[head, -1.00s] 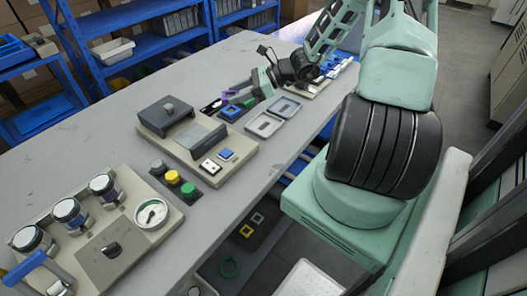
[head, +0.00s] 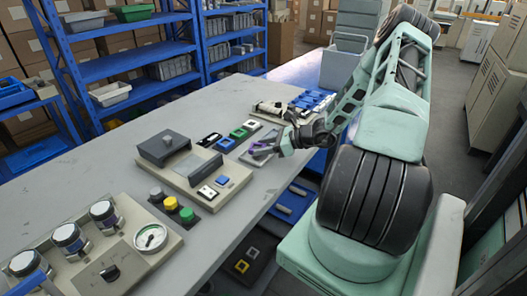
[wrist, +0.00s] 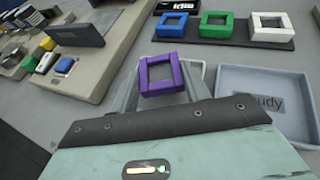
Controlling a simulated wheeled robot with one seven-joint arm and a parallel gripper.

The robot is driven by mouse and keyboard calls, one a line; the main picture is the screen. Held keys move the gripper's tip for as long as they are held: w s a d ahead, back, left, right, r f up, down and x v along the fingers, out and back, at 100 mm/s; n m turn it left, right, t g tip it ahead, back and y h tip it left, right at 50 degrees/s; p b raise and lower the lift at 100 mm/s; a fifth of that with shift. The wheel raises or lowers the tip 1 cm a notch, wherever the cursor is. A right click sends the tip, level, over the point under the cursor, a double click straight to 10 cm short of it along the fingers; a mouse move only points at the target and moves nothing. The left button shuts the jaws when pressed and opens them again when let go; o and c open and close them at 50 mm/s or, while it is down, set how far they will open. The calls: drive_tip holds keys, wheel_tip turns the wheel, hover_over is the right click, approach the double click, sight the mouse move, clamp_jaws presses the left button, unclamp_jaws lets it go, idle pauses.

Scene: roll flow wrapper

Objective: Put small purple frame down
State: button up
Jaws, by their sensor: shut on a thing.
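The small purple frame (wrist: 162,75) is a square ring held between the fingers of my gripper (wrist: 163,85) in the wrist view. In the head view my gripper (head: 275,147) is shut on the purple frame (head: 261,145), over the shallow grey trays near the table's right edge. One tray (wrist: 223,78), labelled "study", lies just right of my gripper in the wrist view. A second tray lies beneath the frame and fingers, mostly hidden. I cannot tell whether the frame touches it.
A dark strip (wrist: 222,40) behind the trays holds blue (wrist: 172,26), green (wrist: 216,25) and white (wrist: 271,27) frames, beside an "Idle" plate (wrist: 178,5). A beige machine (head: 190,170) stands left of the trays. More blue parts (head: 308,100) lie further back.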

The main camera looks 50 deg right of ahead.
drive_tip(key=shift+f, duration=0.9)
drive_tip(key=shift+f, duration=0.15)
drive_tip(key=o, duration=0.7)
